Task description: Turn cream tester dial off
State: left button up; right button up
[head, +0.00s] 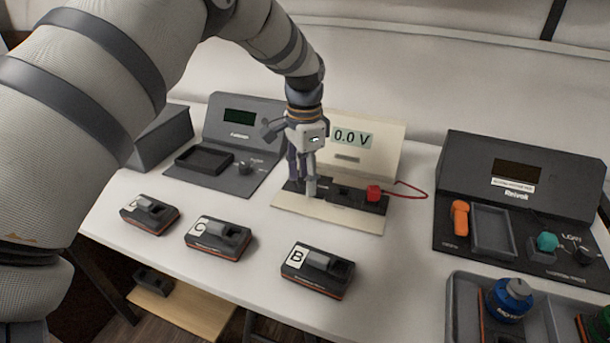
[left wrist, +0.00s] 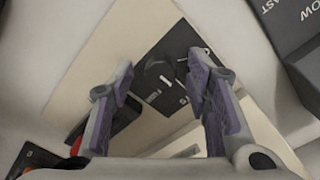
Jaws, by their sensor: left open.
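The cream tester (head: 372,152) stands at the middle back of the table, and its display reads 0.0 V. Its cream base plate (head: 345,217) carries a dark strip with a red block (head: 374,193) at the right end. My left gripper (head: 302,184) points down over the left end of that strip and hides the dial there. In the left wrist view my left gripper (left wrist: 153,86) is open, with purple-padded fingers spread either side of a black dial panel (left wrist: 180,58) with white markings. A dark dial with a white line seems to lie there. Contact cannot be told.
Several small black modules, one marked B (head: 318,270), lie along the front. A grey tester (head: 240,118) stands at left and a dark Revolt station (head: 520,175) at right. A grey tray (head: 458,310) holds a blue-capped bottle (head: 510,300). A red wire loops right of the cream tester.

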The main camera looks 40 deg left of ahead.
pick_arm(q)
grip_shut()
jog(key=shift+n, duration=0.4)
pick_arm(e)
jog(key=shift+w+r, duration=0.15)
pick_arm(q)
jog(key=shift+r+n+p, duration=0.1)
jog(key=shift+n+p, duration=0.3)
jog(key=shift+n, duration=0.7)
jog(key=n, duration=0.2)
jog(key=shift+n, duration=0.3)
jog(key=n, duration=0.3)
jog(key=shift+p, duration=0.35)
jog(key=shift+w+n, duration=0.1)
jog(key=shift+n, duration=1.6)
pick_arm(e)
jog(key=shift+w+r+t, duration=0.3)
jog(key=shift+w+r, duration=0.45)
